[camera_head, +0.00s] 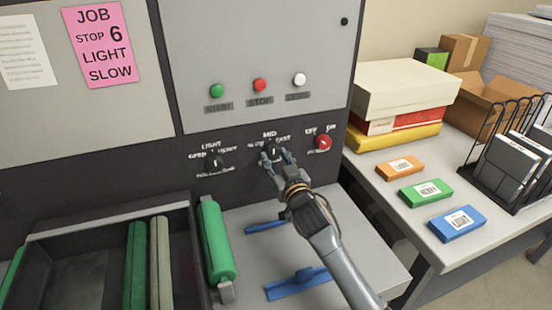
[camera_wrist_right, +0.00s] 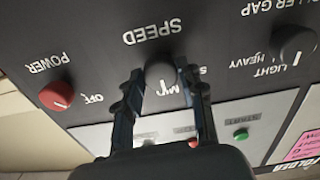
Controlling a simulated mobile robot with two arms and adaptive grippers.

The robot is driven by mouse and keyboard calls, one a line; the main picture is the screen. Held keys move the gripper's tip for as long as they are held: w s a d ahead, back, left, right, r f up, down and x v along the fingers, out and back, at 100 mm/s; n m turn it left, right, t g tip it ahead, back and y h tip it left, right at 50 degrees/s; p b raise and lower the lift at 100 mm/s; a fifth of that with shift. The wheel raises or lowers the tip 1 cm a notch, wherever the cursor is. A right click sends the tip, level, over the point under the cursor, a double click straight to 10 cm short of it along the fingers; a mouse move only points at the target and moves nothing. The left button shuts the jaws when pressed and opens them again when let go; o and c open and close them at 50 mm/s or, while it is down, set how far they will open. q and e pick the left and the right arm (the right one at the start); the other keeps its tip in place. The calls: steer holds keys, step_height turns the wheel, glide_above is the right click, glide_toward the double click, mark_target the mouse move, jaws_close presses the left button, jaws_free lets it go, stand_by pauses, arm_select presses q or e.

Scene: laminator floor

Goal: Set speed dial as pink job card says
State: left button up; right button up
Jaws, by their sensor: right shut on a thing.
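The pink job card (camera_head: 100,45) on the machine's upper left reads "JOB STOP 6 LIGHT SLOW"; its edge also shows in the right wrist view (camera_wrist_right: 304,146). The black speed dial (camera_wrist_right: 160,75) is under the word SPEED, between the fingers of my right gripper (camera_wrist_right: 158,80). In the head view my right gripper (camera_head: 275,155) is at the middle dial, shut on it. The fingers hide much of the dial and part of its scale, so I cannot tell its setting. My left gripper is not in view.
The black roller gap dial (camera_head: 215,162) is left of the speed dial, the red power knob (camera_head: 323,142) right. Green, red and white buttons (camera_head: 260,86) sit above. Below are a green roller (camera_head: 217,240) and blue tools (camera_head: 297,283). A side table (camera_head: 398,200) holds boxes.

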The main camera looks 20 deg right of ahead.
steer(key=n+p, duration=0.2)
steer(key=n, duration=0.3)
steer(key=shift+n, duration=0.3)
steer(key=n+p, duration=0.1)
steer(key=n, duration=0.4)
steer(key=shift+d+n+p, duration=0.1)
steer(key=shift+n+p, duration=0.25)
steer(key=shift+n, duration=0.05)
steer(key=o, duration=1.2)
steer(key=shift+c, duration=0.2)
steer(key=shift+s, duration=0.15)
steer(key=s, duration=1.1)
steer(key=shift+s+d, duration=0.2)
steer(key=shift+s, duration=0.15)
